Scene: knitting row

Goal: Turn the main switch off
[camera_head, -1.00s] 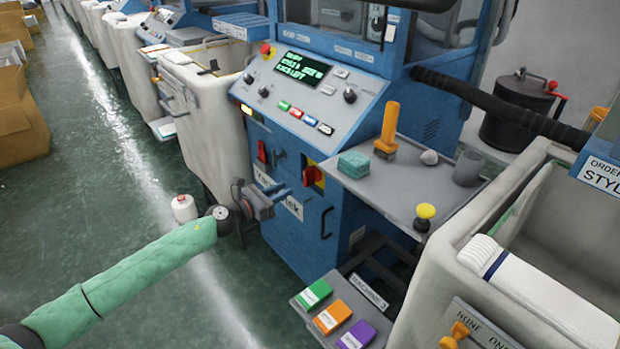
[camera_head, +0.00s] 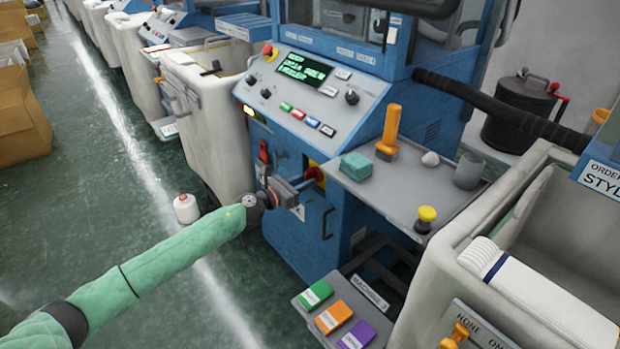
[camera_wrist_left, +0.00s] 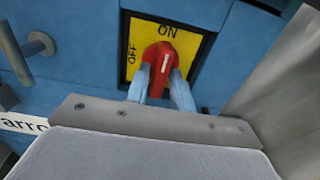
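The main switch is a red rotary knob (camera_wrist_left: 160,58) on a yellow plate (camera_wrist_left: 138,32) marked ON at the top and OFF at the left. Its white mark points up toward ON. In the head view, the yellow plate (camera_head: 316,163) is on the blue machine front, with the knob mostly hidden by my fingers. My left gripper (camera_head: 315,175) reaches the switch from the left. In the wrist view its two fingers (camera_wrist_left: 161,82) are apart, one on each side of the knob's handle. I cannot tell whether they touch it. My right gripper is out of view.
A grey shelf (camera_head: 400,190) juts out right of the switch, holding a teal block, an orange-handled tool and a yellow knob. A red handle (camera_head: 263,151) is left of the switch. Coloured boxes lie on a low tray (camera_head: 318,333). Open floor lies to the left.

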